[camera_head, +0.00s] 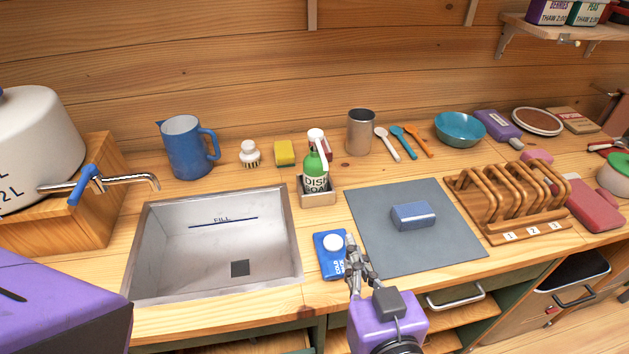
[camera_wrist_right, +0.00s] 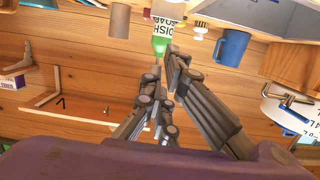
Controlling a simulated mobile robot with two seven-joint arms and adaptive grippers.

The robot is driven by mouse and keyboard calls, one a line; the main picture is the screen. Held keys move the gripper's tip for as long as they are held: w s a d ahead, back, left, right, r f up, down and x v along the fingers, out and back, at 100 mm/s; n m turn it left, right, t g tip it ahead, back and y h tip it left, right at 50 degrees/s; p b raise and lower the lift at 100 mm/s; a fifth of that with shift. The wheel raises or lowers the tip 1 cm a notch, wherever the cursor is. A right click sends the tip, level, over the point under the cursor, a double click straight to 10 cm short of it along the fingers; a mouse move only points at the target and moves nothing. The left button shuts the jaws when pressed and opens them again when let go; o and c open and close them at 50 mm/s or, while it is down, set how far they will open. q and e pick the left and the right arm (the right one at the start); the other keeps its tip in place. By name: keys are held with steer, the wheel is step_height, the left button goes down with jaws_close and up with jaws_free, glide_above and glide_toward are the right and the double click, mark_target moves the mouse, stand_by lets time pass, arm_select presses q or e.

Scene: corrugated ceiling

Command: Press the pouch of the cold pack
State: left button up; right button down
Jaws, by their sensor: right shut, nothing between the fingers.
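The cold pack (camera_head: 330,264) is a blue flat pack with a white round spot (camera_head: 332,242) and white lettering. It lies on the wooden counter between the sink and the grey mat. My right gripper (camera_head: 352,242) is shut and empty at the pack's right edge, partly covering that side. I cannot tell whether it touches the pack. In the right wrist view the closed fingers (camera_wrist_right: 166,75) show, but the cold pack does not. My left gripper is not in view.
A metal sink (camera_head: 155,250) is left of the pack. The grey mat (camera_head: 440,245) with a blue block (camera_head: 413,215) is to the right. A green dish soap bottle (camera_head: 314,176) stands behind in a tray. A wooden rack (camera_head: 485,222) stands further right.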

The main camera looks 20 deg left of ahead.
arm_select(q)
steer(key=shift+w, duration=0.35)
arm_select(e)
steer(key=shift+d, duration=0.1)
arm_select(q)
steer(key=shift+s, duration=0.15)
arm_select(e)
steer(key=shift+s, duration=0.1)
glide_above(338, 252)
step_height(338, 252, down, 5)
steer(key=shift+r+p, duration=0.1)
steer(key=shift+p, duration=0.35)
steer(key=shift+s+f, duration=0.1)
steer(key=shift+f, duration=0.45)
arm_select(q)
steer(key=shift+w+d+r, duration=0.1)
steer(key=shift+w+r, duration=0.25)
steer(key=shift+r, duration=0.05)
arm_select(e)
steer(key=shift+f, duration=0.15)
